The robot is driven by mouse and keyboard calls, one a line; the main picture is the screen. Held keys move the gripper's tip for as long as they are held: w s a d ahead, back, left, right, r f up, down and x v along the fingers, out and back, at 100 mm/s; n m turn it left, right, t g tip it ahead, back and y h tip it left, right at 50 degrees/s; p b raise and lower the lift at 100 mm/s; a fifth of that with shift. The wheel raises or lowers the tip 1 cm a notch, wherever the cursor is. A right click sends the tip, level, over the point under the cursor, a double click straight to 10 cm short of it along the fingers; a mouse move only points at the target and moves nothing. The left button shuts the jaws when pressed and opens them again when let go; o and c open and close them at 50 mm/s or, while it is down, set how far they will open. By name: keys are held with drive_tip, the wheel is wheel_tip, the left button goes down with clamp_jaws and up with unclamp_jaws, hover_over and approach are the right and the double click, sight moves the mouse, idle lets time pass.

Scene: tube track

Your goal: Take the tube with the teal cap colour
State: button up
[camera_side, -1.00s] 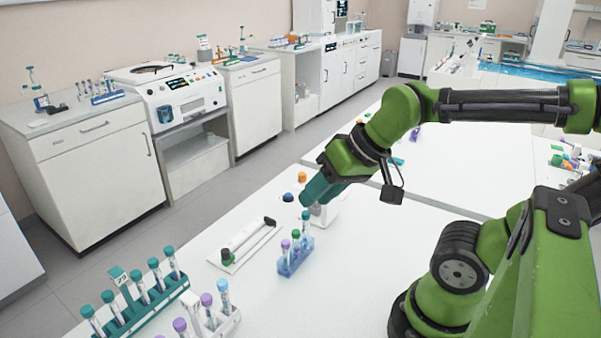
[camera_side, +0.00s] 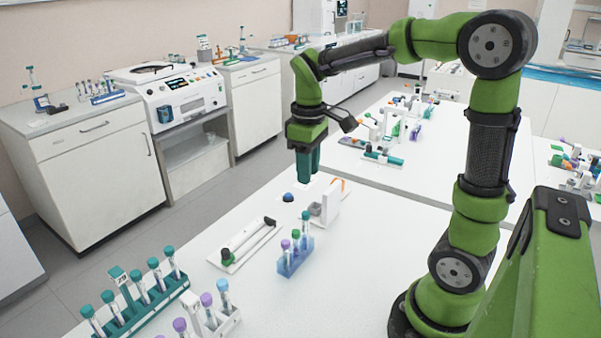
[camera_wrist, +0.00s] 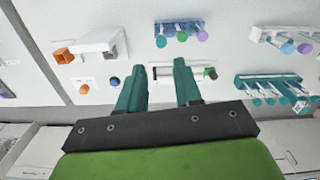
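A small blue rack (camera_side: 295,261) stands on the white bench and holds tubes with purple, green and teal caps. The teal-capped tube (camera_side: 305,218) is at its right rear in the side view; its cap also shows in the wrist view (camera_wrist: 161,41). A larger teal rack (camera_side: 135,312) at the front left holds several teal-capped tubes (camera_side: 171,260). My gripper (camera_wrist: 160,66) is open and empty, its teal fingers apart. In the side view my gripper (camera_side: 305,178) points down above the bench, behind and apart from the blue rack.
A white holder (camera_side: 213,322) with purple- and blue-capped tubes stands beside the teal rack. A flat white tray with a black rod (camera_side: 246,243) lies left of the blue rack. A blue knob (camera_side: 288,197) and a white stand (camera_side: 328,205) lie behind. The bench right of the blue rack is clear.

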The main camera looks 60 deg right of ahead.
sight(306, 213)
drive_tip(key=f, duration=1.3)
drive_tip(key=shift+w+a, duration=0.15)
drive_tip(key=shift+w, duration=0.05)
drive_tip(key=shift+r, duration=0.1)
drive_tip(key=c, duration=0.6)
